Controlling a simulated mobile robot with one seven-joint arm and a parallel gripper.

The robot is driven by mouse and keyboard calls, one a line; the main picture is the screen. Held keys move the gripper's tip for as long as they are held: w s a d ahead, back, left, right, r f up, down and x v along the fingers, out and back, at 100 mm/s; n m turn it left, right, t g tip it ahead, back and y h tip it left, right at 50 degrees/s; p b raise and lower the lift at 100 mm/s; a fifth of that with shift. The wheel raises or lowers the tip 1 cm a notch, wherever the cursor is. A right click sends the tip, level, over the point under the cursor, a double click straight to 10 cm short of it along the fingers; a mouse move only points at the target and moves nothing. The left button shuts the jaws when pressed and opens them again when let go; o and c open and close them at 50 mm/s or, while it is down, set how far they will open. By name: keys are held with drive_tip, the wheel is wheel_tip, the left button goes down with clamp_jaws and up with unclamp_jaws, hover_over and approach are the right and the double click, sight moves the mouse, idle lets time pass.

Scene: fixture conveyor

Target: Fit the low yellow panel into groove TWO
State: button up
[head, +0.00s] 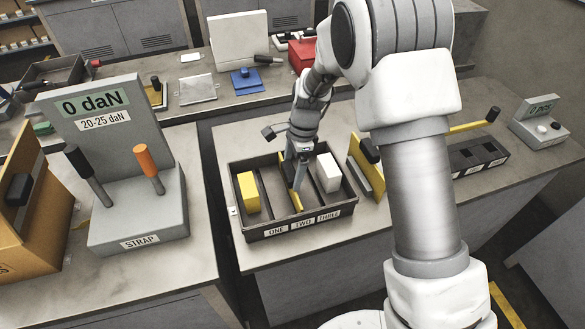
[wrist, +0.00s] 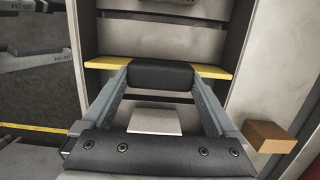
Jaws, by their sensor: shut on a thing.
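The low yellow panel (head: 297,201) is a thin strip in the dark tray (head: 222,190), around the middle, between a yellow block and a white block. My gripper (head: 300,170) is shut on its black handle (wrist: 161,75). In the wrist view the panel's yellow ends (wrist: 105,62) stick out on both sides of the fingers. The tray's front carries the labels ONE, TWO (head: 303,223) and THREE. The panel lies roughly in line with label TWO. My fingers hide part of it, and I cannot tell whether its lower edge is seated in the groove.
The yellow block (head: 248,192) stands in the tray near ONE, the white block (head: 328,172) toward THREE. A taller yellow panel with a black knob (head: 370,149) stands just right of the tray. The STRAP fixture (head: 139,225) is at left. Bare bench lies in front of it.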

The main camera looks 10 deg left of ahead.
drive_tip(key=shift+f, duration=0.15)
drive_tip(key=o, duration=1.3)
wheel_tip(320, 180, up, 18)
drive_tip(key=w+d+f, duration=0.1)
drive_tip(key=d, duration=0.2)
drive_tip(key=s+d+r+n+t, duration=0.3)
drive_tip(key=s+d+r+n, duration=0.3)
drive_tip(key=s+d+r, duration=0.45)
drive_tip(key=s+d+n+t+h, duration=0.1)
drive_tip(key=s+d+n, duration=0.2)
drive_tip(key=s, duration=0.3)
drive_tip(key=s+d+n+t, duration=0.2)
drive_tip(key=s+d+n, duration=0.1)
drive_tip(key=s+d, duration=0.2)
drive_tip(key=shift+s+d+f+n+t+h, duration=0.2)
drive_tip(key=shift+s+f+n+t+h, duration=0.15)
drive_tip(key=shift+s, duration=0.7)
